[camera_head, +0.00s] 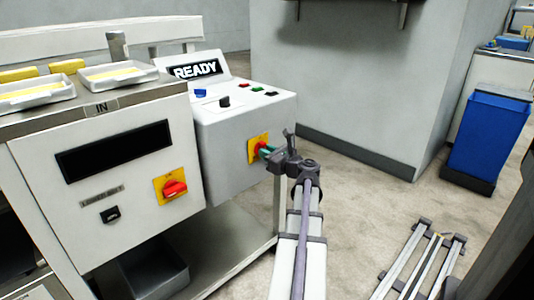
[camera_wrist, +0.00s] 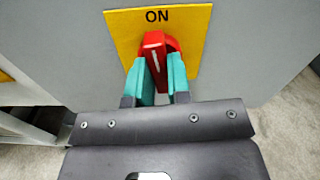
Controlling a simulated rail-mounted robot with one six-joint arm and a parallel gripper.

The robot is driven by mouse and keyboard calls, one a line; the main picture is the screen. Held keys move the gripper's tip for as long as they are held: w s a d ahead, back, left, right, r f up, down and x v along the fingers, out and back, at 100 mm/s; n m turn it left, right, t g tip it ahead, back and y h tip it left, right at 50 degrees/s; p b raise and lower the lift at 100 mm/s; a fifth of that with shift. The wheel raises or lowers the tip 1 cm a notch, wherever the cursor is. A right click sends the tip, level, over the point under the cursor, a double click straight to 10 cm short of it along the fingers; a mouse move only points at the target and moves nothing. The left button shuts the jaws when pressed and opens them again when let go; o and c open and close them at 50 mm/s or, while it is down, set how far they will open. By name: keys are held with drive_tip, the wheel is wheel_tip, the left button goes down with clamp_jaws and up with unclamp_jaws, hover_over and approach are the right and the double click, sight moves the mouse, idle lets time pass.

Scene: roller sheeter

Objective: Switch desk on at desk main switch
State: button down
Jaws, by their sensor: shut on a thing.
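The desk main switch is a red knob (camera_wrist: 154,42) on a yellow plate (camera_wrist: 194,28) marked ON at its top. The white mark on the knob points up towards ON, tilted slightly left. The desk's display (camera_head: 195,70) reads READY.
Another red switch (camera_head: 173,188) on a yellow plate sits on the front of the machine cabinet (camera_head: 130,210) at left. Trays (camera_head: 118,76) with yellow pieces stand on top. A blue bin (camera_head: 487,135) stands at right. The floor right of the desk is partly clear.

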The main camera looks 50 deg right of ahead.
drive_tip(key=shift+m, duration=0.5)
drive_tip(key=c, duration=1.1)
unclamp_jaws()
drive_tip(key=shift+o, duration=0.2)
drive_tip(key=shift+s, duration=0.1)
drive_tip(key=s+a, duration=0.1)
drive_tip(key=s, duration=0.9)
drive_tip(key=shift+s+a, duration=0.25)
drive_tip(key=shift+a, duration=0.15)
